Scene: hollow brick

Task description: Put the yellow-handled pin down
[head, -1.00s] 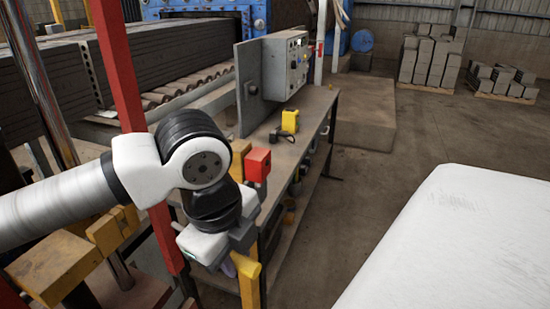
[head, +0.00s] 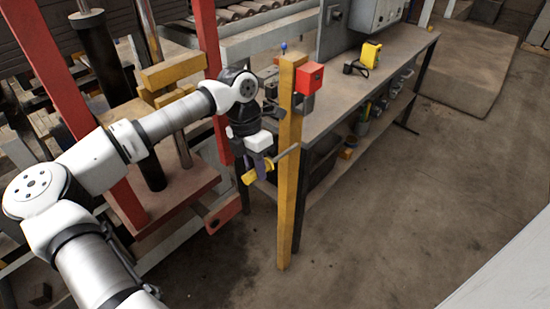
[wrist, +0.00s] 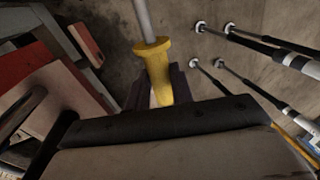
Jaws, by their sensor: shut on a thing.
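The yellow-handled pin (head: 249,178) is in my gripper (head: 260,166), in the middle of the head view. Its grey shaft points up to the right, close to the yellow post, and overlaps it in the picture; I cannot tell whether they touch. In the wrist view, the yellow handle (wrist: 157,72) sits between the dark finger pads (wrist: 160,92), with the shaft running to the top edge. My gripper is shut on the handle, and the pin is held in the air above the floor.
A yellow post (head: 289,170) with a red box (head: 308,78) stands beside my gripper. Behind it is a workbench (head: 336,98) with a yellow-and-black device (head: 370,54) on top and clutter on its lower shelf. Red press framing (head: 160,200) is left. Floor at right is open.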

